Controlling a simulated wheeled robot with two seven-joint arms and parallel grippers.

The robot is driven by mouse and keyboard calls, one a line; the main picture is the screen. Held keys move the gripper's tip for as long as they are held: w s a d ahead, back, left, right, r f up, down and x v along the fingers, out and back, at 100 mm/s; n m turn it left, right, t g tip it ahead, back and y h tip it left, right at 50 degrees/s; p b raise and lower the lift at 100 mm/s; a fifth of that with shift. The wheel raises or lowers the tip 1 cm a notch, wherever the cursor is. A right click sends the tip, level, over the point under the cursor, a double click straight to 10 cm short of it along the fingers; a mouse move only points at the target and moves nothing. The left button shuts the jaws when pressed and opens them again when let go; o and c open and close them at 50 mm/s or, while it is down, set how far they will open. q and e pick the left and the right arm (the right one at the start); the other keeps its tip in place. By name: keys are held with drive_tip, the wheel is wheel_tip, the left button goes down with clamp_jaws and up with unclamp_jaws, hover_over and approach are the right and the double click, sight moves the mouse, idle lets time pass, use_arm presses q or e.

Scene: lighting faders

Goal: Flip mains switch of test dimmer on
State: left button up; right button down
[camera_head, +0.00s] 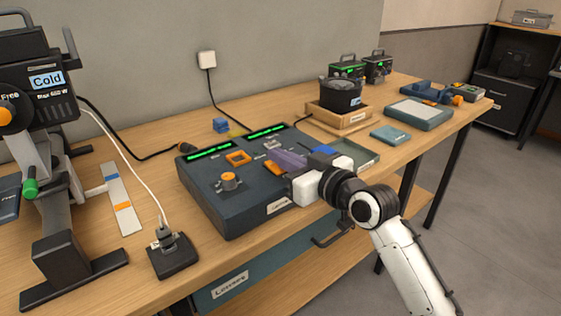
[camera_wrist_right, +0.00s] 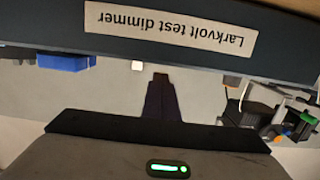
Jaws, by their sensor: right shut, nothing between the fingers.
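The test dimmer (camera_head: 245,215) is a dark blue-grey console on the bench in the head view, with two green displays, an orange-framed part (camera_head: 238,157) and an orange-topped knob (camera_head: 228,180). Its upside-down label (camera_wrist_right: 170,28) reads "Larkvolt test dimmer" in the right wrist view. My right gripper (camera_head: 288,182) is shut and empty at the console's right front side. Its dark fingers also show in the right wrist view (camera_wrist_right: 161,78), pointing toward the labelled face. I cannot make out the mains switch; contact is also unclear. My left gripper is not in view.
A lamp marked "Cold" (camera_head: 47,80) and a black plug block (camera_head: 172,255) stand left of the console. A wooden tray (camera_head: 345,120) with a black pot stands behind right. A drawer handle (camera_head: 332,236) juts out below the bench, close to my right arm.

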drive_tip(key=shift+f, duration=0.45)
